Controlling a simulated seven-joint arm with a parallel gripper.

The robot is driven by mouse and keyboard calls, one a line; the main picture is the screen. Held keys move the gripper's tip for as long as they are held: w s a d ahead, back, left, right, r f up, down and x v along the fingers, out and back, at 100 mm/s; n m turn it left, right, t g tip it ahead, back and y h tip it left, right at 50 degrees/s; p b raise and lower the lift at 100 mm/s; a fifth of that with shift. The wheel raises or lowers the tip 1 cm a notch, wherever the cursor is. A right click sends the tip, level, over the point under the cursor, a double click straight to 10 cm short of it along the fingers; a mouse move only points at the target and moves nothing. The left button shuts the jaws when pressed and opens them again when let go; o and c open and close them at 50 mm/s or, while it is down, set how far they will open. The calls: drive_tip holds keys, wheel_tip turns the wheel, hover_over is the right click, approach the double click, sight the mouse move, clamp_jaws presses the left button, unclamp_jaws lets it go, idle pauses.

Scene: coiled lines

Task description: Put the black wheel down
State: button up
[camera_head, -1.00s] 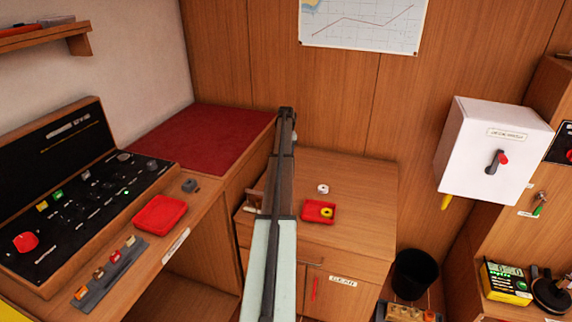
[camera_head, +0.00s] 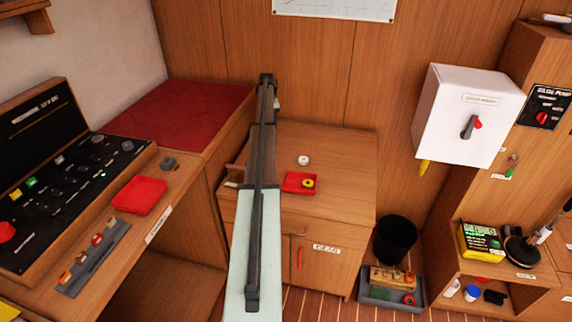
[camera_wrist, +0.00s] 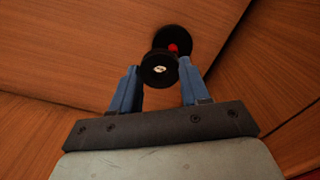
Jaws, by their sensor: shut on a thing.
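In the wrist view, my gripper (camera_wrist: 160,76) has its two blue fingers on either side of a black wheel (camera_wrist: 154,79) and is shut on it. The near round face is black with a small pale centre. Behind it a second black disc with a red middle shows; I cannot tell whether it is part of the same piece. A wood-brown surface lies behind them; the gap to it is unclear. In the head view my arm reaches away over the cabinet, and the gripper and wheel cannot be made out.
The wooden cabinet top (camera_head: 340,160) holds a red tray (camera_head: 291,182) with a yellow ring (camera_head: 308,183), and a white ring (camera_head: 303,160). A control desk with another red tray (camera_head: 139,195) stands left. A white box (camera_head: 450,115) hangs right, above a black bin (camera_head: 396,240).

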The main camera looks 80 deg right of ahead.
drive_tip(key=s+a+r, duration=0.2)
drive_tip(key=s+a, duration=0.1)
drive_tip(key=s, duration=0.5)
drive_tip(key=r+n, duration=0.2)
drive_tip(key=n, duration=0.9)
hover_over(292, 184)
drive_tip(key=shift+n, duration=0.3)
drive_tip(key=shift+d+f, duration=0.1)
drive_tip(key=shift+f, duration=4.95)
drive_tip(key=shift+f, duration=0.1)
drive_tip(key=o, duration=0.8)
drive_tip(key=shift+o, duration=0.2)
